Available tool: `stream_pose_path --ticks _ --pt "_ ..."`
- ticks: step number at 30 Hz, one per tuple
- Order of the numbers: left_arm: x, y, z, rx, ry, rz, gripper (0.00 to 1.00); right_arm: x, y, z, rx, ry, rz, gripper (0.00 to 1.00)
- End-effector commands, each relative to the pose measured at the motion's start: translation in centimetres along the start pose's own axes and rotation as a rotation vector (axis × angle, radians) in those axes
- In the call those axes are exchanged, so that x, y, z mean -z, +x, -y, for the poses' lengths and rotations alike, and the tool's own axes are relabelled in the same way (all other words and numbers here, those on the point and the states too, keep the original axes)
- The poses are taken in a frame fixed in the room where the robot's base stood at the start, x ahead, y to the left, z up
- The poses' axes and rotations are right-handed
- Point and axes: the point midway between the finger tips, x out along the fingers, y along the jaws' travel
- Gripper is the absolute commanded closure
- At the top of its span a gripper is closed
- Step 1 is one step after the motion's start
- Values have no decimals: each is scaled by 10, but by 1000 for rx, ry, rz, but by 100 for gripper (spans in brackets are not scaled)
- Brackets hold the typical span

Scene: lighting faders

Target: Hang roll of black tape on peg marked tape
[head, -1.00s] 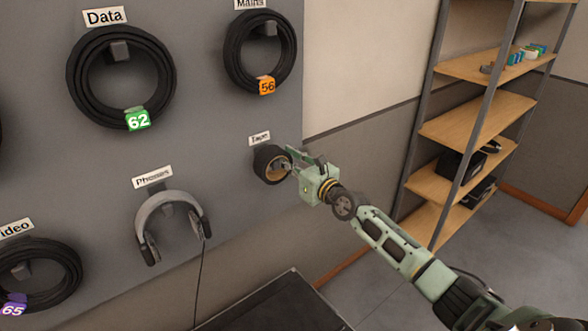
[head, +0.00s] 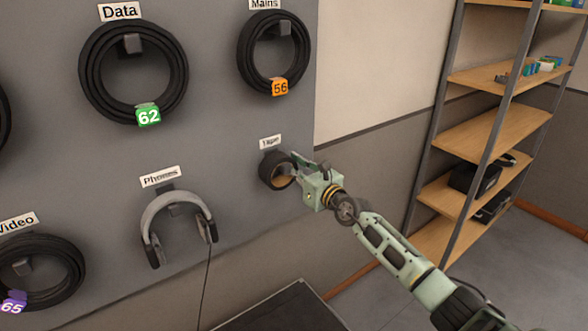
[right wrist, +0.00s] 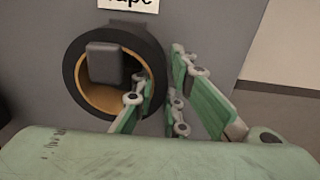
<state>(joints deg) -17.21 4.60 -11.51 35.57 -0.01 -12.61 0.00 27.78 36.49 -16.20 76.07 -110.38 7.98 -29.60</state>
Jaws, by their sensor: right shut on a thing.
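The roll of black tape (head: 268,170), with a tan cardboard core, is at the grey board under the "Tape" label (head: 270,142). In the right wrist view the roll (right wrist: 71,80) surrounds the grey peg (right wrist: 105,63), whose blocky end shows inside the upper left of the hole. My right gripper (right wrist: 160,92) is shut on the right side of the roll's ring, one finger inside the hole and one outside. The right gripper also shows in the head view (head: 294,176). My left gripper is not in view. How far the roll sits along the peg is hard to tell.
Coiled cables marked Data (head: 92,75), Mains (head: 246,55) and Video (head: 70,265) hang on the board. Headphones (head: 180,199) hang left of the tape, their cord dangling. Shelving (head: 490,130) stands at right. A dark surface (head: 285,312) is below the board.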

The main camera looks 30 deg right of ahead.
Motion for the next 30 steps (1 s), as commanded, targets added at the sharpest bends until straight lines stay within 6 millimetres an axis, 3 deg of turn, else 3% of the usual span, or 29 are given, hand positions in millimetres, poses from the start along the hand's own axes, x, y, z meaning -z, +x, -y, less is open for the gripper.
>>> stream_pose_path --ticks 7,8,15,25,30 --pt "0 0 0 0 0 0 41 -1 0 0 1 0 2 100" --pt "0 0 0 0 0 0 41 -1 0 0 1 0 2 87" --pt "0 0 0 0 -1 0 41 -1 0 0 0 0 1 66" --pt "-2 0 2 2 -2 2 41 1 -1 0 -1 0 -2 66" --pt "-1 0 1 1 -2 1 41 2 -13 -2 -3 3 -1 66"
